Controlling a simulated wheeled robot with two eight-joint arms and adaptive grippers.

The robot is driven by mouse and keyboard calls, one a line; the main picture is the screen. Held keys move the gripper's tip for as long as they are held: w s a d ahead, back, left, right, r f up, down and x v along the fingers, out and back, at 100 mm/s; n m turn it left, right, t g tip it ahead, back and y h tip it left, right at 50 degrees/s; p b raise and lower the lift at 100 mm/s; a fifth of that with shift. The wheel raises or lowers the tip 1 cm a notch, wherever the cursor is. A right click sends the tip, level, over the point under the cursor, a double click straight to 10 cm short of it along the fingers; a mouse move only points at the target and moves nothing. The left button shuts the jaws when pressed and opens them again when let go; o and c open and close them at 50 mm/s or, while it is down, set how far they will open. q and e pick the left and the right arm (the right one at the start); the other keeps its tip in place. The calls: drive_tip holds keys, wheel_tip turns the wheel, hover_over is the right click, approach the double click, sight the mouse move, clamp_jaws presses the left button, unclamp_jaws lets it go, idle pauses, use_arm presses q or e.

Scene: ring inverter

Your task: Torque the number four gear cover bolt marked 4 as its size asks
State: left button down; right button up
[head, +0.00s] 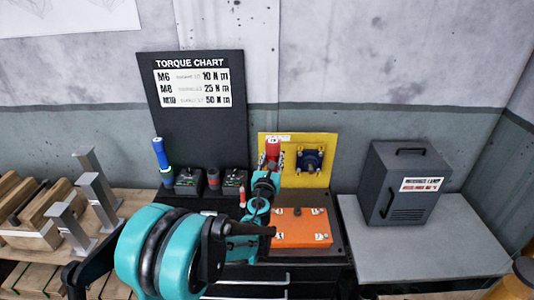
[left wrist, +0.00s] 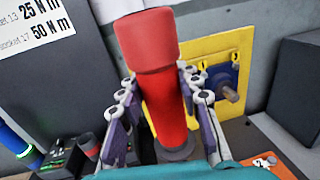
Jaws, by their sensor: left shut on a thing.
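My left gripper (head: 272,164) is shut on the red-handled tool (head: 272,146) in front of the yellow panel. In the left wrist view the red tool (left wrist: 165,90) stands nearly upright between the fingers, with a grey round part at its foot; I cannot tell whether it rests in a holder. The orange gear cover (head: 302,224) lies on the dark bench, with white number labels near its corners, too small to read. A blue-handled tool (head: 160,153) with a green ring stands at the left. The torque chart (head: 192,85) reads M6 10, M8 25, M10 50 N m. My right gripper is out of view.
Two dark units with green displays (head: 188,181) stand left of my gripper. A yellow panel (head: 325,150) carries a blue flanged part (head: 310,160). Wooden pieces and metal posts (head: 97,190) fill the left.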

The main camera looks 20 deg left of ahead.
use_arm(q)
drive_tip(key=shift+s+d, duration=0.2)
drive_tip(key=shift+d, duration=0.2)
drive_tip(key=shift+a, duration=0.1)
drive_tip(key=shift+f, duration=0.1)
wheel_tip(320, 180, down, 6)
drive_tip(key=b, duration=0.6)
drive_tip(key=shift+f, duration=0.1)
idle(0.6)
